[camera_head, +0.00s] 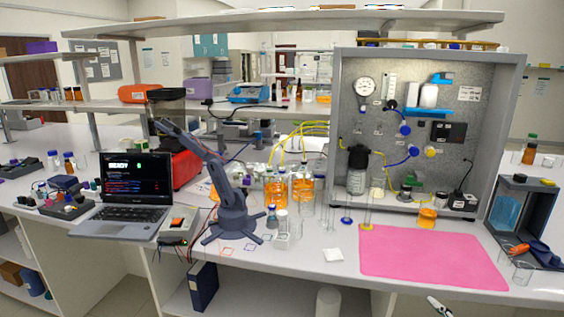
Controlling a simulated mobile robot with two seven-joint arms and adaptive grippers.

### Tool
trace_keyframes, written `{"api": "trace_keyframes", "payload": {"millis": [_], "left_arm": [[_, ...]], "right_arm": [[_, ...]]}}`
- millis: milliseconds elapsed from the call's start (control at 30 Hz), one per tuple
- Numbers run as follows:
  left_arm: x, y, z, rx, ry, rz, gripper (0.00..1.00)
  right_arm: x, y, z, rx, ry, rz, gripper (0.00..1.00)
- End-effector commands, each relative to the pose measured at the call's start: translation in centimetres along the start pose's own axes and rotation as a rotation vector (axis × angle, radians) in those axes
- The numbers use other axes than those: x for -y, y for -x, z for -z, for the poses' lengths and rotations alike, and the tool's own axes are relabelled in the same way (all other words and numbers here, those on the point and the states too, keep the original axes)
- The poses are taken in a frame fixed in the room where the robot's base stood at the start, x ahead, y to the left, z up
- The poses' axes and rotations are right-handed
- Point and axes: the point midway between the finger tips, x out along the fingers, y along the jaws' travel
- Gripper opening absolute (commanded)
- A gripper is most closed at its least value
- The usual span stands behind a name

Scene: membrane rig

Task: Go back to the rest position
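At the bottom edge, a small light piece with dark edges (438,305) shows in front of the bench. It looks like the tip of my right gripper, cut off by the frame, and I cannot tell whether it is open or shut. My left gripper is not in view. The membrane rig (432,130), a grey cabinet with a gauge, valves and tubing, stands upright at the right on the bench. A pink mat (433,257) lies in front of it. Nothing in view is seen held by me.
A small blue-grey desktop arm (231,208) stands left of centre beside an open laptop (124,192). Orange-liquid bottles (302,186) stand behind it. A small orange beaker (427,218) stands at the mat's back edge. A dark open box (513,212) is at the right. The mat is mostly clear.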

Motion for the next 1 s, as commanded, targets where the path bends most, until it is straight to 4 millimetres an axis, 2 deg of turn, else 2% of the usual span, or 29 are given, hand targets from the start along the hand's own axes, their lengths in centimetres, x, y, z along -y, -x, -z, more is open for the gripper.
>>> {"api": "trace_keyframes", "payload": {"millis": [33,200,300,400,500,600,1000], "left_arm": [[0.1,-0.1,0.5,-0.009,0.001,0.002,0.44],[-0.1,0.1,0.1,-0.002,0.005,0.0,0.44],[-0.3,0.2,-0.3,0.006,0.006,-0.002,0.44],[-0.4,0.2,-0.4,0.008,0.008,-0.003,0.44],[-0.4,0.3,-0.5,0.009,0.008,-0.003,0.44],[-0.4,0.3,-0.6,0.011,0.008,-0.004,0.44],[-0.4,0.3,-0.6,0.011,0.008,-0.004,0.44]], "right_arm": [[4.2,0.6,-1.4,0.013,-0.068,0.061,0.44],[16.3,3.9,-4.7,0.055,-0.325,0.222,0.44],[22.3,6.8,-6.2,0.092,-0.464,0.293,0.44],[26.7,9.4,-7.2,0.126,-0.577,0.342,0.44],[29.4,11.3,-7.7,0.151,-0.653,0.37,0.44],[30.8,12.3,-8.0,0.164,-0.69,0.383,0.44],[30.9,12.4,-8.0,0.165,-0.696,0.384,0.44]]}}
